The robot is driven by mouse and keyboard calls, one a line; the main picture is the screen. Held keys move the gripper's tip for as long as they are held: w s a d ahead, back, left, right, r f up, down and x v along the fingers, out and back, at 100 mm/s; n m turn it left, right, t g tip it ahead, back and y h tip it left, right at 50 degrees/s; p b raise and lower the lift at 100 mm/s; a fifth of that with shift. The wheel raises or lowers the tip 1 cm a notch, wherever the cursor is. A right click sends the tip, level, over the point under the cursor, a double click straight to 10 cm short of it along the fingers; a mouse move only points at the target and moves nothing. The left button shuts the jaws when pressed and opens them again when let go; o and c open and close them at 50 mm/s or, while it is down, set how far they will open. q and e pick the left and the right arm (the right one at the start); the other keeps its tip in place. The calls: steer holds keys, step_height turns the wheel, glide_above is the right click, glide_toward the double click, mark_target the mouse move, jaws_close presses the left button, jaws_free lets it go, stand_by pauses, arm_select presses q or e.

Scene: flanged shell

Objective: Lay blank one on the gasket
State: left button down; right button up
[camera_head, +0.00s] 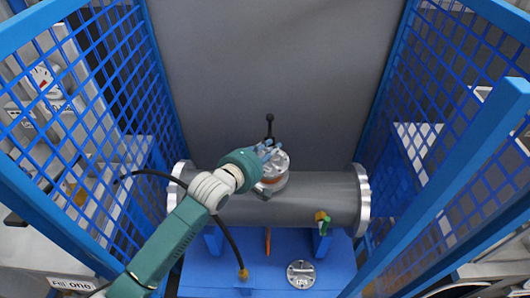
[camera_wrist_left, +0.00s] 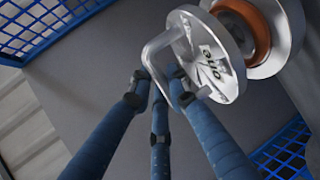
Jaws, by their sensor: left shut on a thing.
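Blank one (camera_wrist_left: 222,52) is a pale metal disc marked "one" with a bent handle (camera_wrist_left: 152,55) on its face. My left gripper (camera_wrist_left: 168,82) has its blue fingers shut on this handle. In the head view, blank one (camera_head: 281,160) is beside the left gripper (camera_head: 266,152), above the orange gasket (camera_head: 271,186). The gasket (camera_wrist_left: 246,32) lies on a flange (camera_wrist_left: 282,38) behind the disc in the wrist view. The disc's face looks nearly parallel to the gasket; whether they touch I cannot tell. My right gripper is not in view.
The flange stands on top of a grey horizontal shell (camera_head: 318,198) with end flanges. A second round disc (camera_head: 301,273) lies on the blue base (camera_head: 250,278). Blue mesh fences (camera_head: 110,75) close in both sides. A black-knobbed rod (camera_head: 269,125) stands behind the flange.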

mark_target(269, 162)
arm_select(q)
step_height(269, 162, down, 2)
steer(key=shift+f+p, duration=0.15)
steer(key=shift+p, duration=0.25)
steer(key=shift+f, duration=0.15)
steer(key=shift+f, duration=0.15)
steer(key=c, duration=1.7)
jaws_free()
steer(key=shift+s+f, duration=0.15)
steer(key=shift+f, duration=0.1)
steer(key=shift+o, duration=0.2)
steer(key=shift+r, duration=0.15)
steer(key=shift+s+a, duration=0.15)
steer(key=shift+s, duration=0.05)
steer(key=b+v, duration=0.1)
steer(key=v, duration=1)
steer(key=shift+s+a+b, duration=0.2)
steer(key=shift+b, duration=0.1)
